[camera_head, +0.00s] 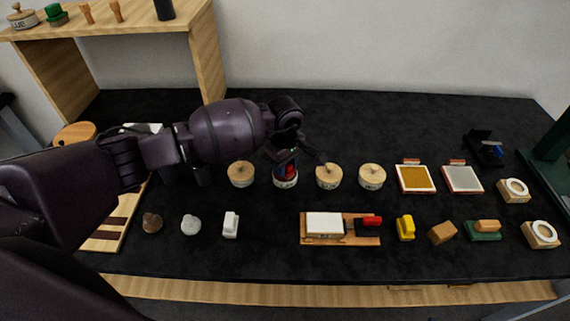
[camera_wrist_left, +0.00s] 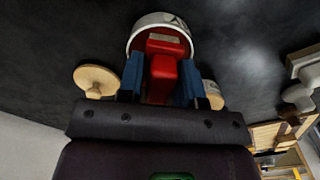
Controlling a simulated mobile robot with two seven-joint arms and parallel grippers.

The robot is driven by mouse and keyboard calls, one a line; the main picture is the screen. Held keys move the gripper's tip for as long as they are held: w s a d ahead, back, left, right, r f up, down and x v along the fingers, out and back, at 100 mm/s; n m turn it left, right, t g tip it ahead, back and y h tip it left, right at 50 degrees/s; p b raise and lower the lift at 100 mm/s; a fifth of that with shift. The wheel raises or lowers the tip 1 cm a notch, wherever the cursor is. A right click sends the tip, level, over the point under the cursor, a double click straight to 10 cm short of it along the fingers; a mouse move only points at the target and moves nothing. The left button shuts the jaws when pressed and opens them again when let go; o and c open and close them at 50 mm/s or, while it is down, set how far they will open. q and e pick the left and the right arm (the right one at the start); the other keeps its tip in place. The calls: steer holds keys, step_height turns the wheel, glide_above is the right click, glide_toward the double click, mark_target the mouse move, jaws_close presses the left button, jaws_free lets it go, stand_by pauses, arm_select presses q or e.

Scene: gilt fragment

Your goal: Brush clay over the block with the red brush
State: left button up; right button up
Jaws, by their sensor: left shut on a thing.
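My left gripper (camera_head: 287,165) is shut on the red brush (camera_head: 291,171), above and at the mouth of a small white pot (camera_head: 285,183). In the left wrist view the red brush (camera_wrist_left: 162,75) sits between the blue fingertips, its far end inside the rim of the white pot (camera_wrist_left: 148,20), which looks red inside. The bristles and the clay cannot be made out. The white block (camera_head: 323,224) lies on a wooden board (camera_head: 340,241) nearer the front edge, with a red and black piece (camera_head: 370,221) on the board's right side. My right gripper is not in view.
Lidded round pots (camera_head: 241,174), (camera_head: 329,176) and (camera_head: 372,176) stand close by the white pot. Yellow (camera_head: 417,179) and grey (camera_head: 462,179) trays, small blocks and ring-topped wooden blocks (camera_head: 542,235) fill the right. The black table between the two rows is clear.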

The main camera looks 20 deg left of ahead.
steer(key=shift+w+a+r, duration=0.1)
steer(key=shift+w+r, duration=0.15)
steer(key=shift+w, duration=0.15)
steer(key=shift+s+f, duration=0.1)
arm_select(q)
steer(key=shift+f, duration=0.1)
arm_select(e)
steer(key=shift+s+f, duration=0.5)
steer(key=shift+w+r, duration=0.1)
